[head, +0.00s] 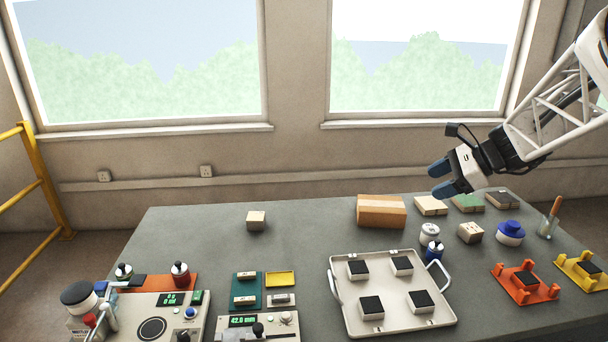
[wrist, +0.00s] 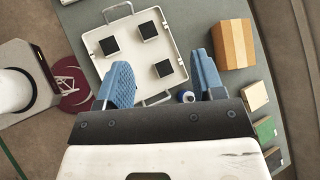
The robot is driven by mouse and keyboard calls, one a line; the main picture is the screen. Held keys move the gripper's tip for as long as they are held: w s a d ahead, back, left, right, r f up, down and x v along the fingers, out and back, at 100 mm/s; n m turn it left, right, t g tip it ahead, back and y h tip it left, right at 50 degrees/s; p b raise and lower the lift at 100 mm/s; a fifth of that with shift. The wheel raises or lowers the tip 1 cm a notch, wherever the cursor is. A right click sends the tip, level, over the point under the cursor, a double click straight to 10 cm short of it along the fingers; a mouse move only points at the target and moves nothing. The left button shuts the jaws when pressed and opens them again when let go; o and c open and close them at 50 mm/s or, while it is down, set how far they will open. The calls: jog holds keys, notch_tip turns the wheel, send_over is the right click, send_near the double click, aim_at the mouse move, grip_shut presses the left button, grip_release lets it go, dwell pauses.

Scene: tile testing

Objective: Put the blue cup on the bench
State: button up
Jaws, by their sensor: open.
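No plain blue cup is clear to me. The nearest matches are a round white pot with a blue top (head: 510,233) at the right of the grey bench (head: 215,225), and a small blue bottle (head: 433,251) beside the tray's right handle. Both stand on the bench. My gripper (head: 440,178), with blue fingers, is open and empty above the back right of the bench, up and left of the blue-topped pot. In the wrist view my open gripper (wrist: 160,60) spans part of the tray, and a small round blue and white thing (wrist: 186,97) shows near the right finger.
A white tray (head: 341,310) with several dark-topped blocks sits mid-bench. A wooden block (head: 381,211), sample tiles (head: 431,205), a speckled cube (head: 470,232), a glass with a brush (head: 547,228) and an orange holder (head: 525,284) crowd the right. The back left bench is mostly clear.

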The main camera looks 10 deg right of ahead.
jog(key=w+d+f+m+t+y, duration=0.1)
jog(key=w+d+m+t, duration=0.2)
jog(key=d, duration=0.5)
jog(key=w+d+f+m+t, duration=0.1)
jog(key=w+d+m, duration=0.25)
jog(key=d, duration=0.55)
send_near(435, 251)
jog(key=shift+m, duration=0.35)
jog(key=w+f, duration=0.2)
jog(key=w, duration=0.1)
jog(key=shift+a+f, duration=0.1)
jog(key=shift+f, duration=0.3)
jog(key=shift+x, duration=1.3)
jog(key=shift+x, duration=2.55)
jog(key=shift+w+r, duration=0.15)
jog(key=shift+r, duration=0.05)
jog(key=shift+c, duration=0.3)
